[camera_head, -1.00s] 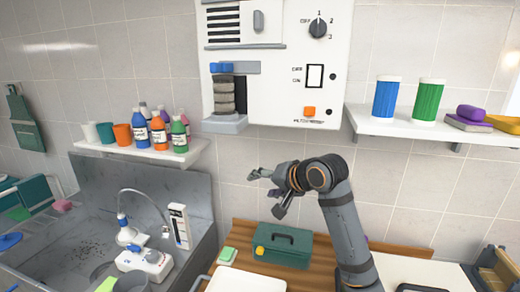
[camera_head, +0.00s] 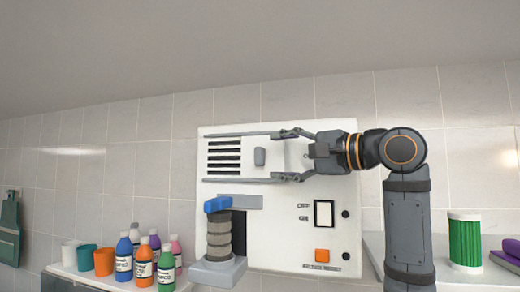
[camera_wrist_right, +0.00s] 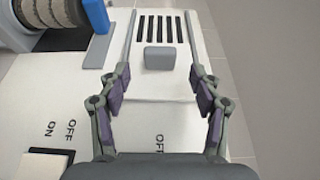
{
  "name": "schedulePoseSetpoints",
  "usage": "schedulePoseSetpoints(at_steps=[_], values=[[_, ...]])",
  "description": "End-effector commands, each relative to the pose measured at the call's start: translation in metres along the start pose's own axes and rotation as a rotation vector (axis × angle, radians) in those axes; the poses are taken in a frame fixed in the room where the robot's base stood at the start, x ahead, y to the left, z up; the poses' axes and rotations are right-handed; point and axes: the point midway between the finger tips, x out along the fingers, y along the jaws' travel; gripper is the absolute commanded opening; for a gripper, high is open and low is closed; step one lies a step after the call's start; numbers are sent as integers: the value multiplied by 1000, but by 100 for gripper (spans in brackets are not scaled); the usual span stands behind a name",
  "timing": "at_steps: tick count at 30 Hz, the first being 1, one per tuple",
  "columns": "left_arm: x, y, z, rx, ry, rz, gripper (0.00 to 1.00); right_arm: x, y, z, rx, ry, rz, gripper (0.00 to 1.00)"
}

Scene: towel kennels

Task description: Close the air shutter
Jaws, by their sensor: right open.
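The air shutter is a white sliding plate (camera_head: 276,160) between two grey rails on the white wall unit. Its grey knob (camera_head: 260,157) sits just right of the black vent slots (camera_head: 225,157), which are uncovered. In the wrist view the knob (camera_wrist_right: 160,58) and slots (camera_wrist_right: 162,28) lie ahead of the fingers. My right gripper (camera_head: 287,155) is open and empty at the right part of the shutter, its fingertips above and below, a little right of the knob. The knob is not between the fingertips. My left gripper is not in view.
Below the shutter are a grey roll stack (camera_head: 219,238) with a blue block (camera_head: 217,205), a rocker switch (camera_head: 324,214) and an orange button (camera_head: 322,255). Shelves with bottles (camera_head: 144,262) and a green canister (camera_head: 465,243) flank the unit. The wall above is clear.

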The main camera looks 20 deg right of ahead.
Motion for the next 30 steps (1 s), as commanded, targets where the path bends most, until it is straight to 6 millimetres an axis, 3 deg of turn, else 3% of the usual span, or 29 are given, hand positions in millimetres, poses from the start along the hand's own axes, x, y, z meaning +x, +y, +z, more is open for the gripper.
schedulePoseSetpoints(at_steps=[1,3,9,20,30], values=[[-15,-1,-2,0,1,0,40,12,-7,1,2,-4,3,64],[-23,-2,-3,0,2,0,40,26,-7,1,3,-4,2,64],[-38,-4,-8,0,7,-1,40,55,-3,0,0,-1,2,64],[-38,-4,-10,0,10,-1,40,62,0,0,-1,1,0,64],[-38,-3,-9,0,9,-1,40,62,0,0,-1,1,1,18]])
